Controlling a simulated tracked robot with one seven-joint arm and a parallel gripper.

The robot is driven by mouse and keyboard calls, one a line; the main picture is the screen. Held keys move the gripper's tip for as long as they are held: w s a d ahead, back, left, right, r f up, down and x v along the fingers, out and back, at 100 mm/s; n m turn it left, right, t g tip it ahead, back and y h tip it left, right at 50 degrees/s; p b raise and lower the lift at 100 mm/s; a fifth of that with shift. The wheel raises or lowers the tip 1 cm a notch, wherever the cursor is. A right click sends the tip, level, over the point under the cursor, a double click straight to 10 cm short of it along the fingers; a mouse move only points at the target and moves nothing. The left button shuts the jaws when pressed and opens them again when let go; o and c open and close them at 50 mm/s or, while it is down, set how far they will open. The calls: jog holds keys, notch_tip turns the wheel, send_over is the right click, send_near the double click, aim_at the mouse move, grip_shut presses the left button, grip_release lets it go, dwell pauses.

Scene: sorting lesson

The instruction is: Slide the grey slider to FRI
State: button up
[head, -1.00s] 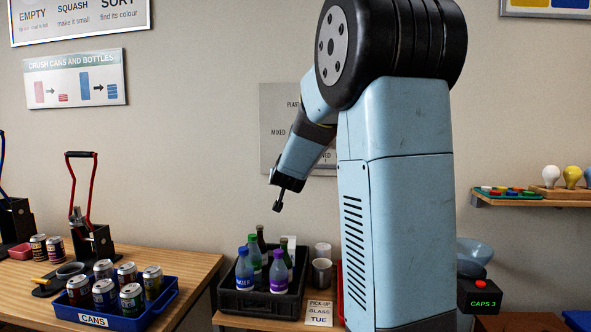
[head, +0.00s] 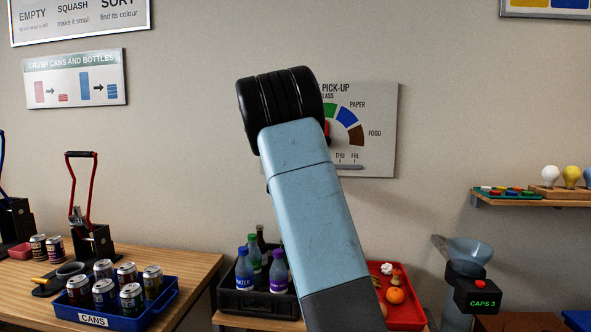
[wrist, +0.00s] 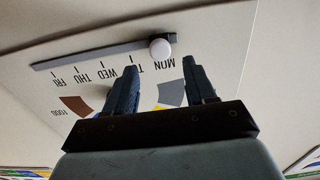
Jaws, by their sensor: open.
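The pick-up board (head: 380,105) hangs on the wall, partly hidden behind my arm in the head view; its THU and FRI labels show. In the wrist view the board (wrist: 225,40) appears upside down. A grey track (wrist: 90,54) runs along its day labels. The slider's round pale grey knob (wrist: 160,49) sits at the MON end of the track, far from FRI. My gripper (wrist: 162,65) is open, its two dark fingers spread on either side of the MON label. The knob shows just beyond the fingertips, between their lines; contact cannot be told. The head view hides my gripper.
Below the board stand a black crate of bottles (head: 240,299) and a red tray with food (head: 408,318). A blue bin of cans (head: 160,306) is at left. A caps machine (head: 478,296) stands at right.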

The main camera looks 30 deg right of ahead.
jog(key=x, duration=0.7)
jog(key=shift+w+d, duration=0.2)
jog(key=shift+w, duration=0.1)
grip_shut()
jog(key=shift+d, duration=0.15)
dwell(0.4)
